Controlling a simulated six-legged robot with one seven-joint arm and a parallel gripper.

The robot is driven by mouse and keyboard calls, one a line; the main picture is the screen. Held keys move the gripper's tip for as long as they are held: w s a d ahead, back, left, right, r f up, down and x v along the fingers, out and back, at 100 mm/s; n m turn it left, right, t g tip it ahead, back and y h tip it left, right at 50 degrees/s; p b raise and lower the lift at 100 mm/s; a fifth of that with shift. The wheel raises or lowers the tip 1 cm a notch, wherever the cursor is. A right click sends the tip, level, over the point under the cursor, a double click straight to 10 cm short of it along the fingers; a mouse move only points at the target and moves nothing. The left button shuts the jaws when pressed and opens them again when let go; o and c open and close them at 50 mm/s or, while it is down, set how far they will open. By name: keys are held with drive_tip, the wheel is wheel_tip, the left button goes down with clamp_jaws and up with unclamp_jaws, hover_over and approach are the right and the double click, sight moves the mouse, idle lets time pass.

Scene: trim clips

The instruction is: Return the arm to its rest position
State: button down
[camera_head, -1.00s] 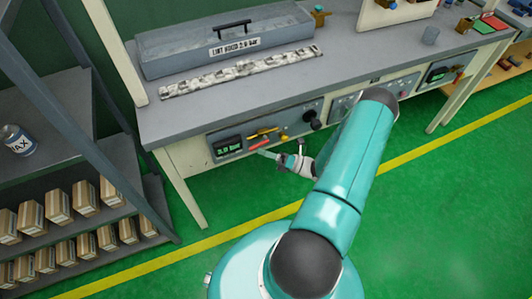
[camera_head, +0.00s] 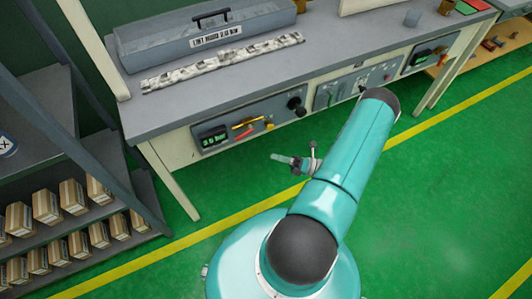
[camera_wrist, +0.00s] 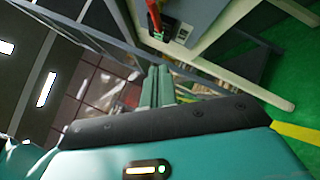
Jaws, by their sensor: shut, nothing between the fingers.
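My gripper (camera_head: 280,158) shows in the head view beside my teal arm, over the green floor in front of the workbench. It points left and is apart from the bench. In the wrist view its two fingers (camera_wrist: 158,87) lie close together, shut with nothing between them. Much of the gripper's base is hidden behind my arm in the head view.
The workbench (camera_head: 190,110) has a front panel (camera_head: 238,125) with a display, a red handle and yellow parts. A grey box (camera_head: 205,42) and a mottled strip (camera_head: 225,62) lie on top. A shelf of cartons (camera_head: 72,196) stands left. Green floor is free at right.

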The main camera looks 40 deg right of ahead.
drive_tip(key=shift+v, duration=0.85)
drive_tip(key=w+a+r+n+g+h, duration=0.1)
drive_tip(key=w+a+r+n+g, duration=0.1)
drive_tip(key=a+r+n+g, duration=0.35)
drive_tip(key=w+a+r+n+g, duration=0.3)
drive_tip(key=r+n+g, duration=0.3)
drive_tip(key=r+n, duration=0.4)
drive_tip(key=w+a+r+n+g+h, duration=0.1)
drive_tip(key=w+a+r+n+g, duration=0.1)
drive_tip(key=a+r+n+g, duration=0.5)
drive_tip(key=s+a+r+n+t+h, duration=0.2)
drive_tip(key=s+a+r+n+h, duration=0.1)
drive_tip(key=r+n, duration=0.2)
drive_tip(key=s+a+r+n+t+h, duration=0.3)
drive_tip(key=r+n, duration=0.3)
drive_tip(key=r, duration=0.3)
drive_tip(key=s+a+r+n+t+h, duration=0.2)
drive_tip(key=s+a+r+n+h, duration=0.1)
drive_tip(key=r, duration=0.5)
drive_tip(key=a+n+h, duration=0.1)
drive_tip(key=a+n, duration=0.1)
drive_tip(key=n, duration=0.1)
drive_tip(key=shift+t, duration=0.35)
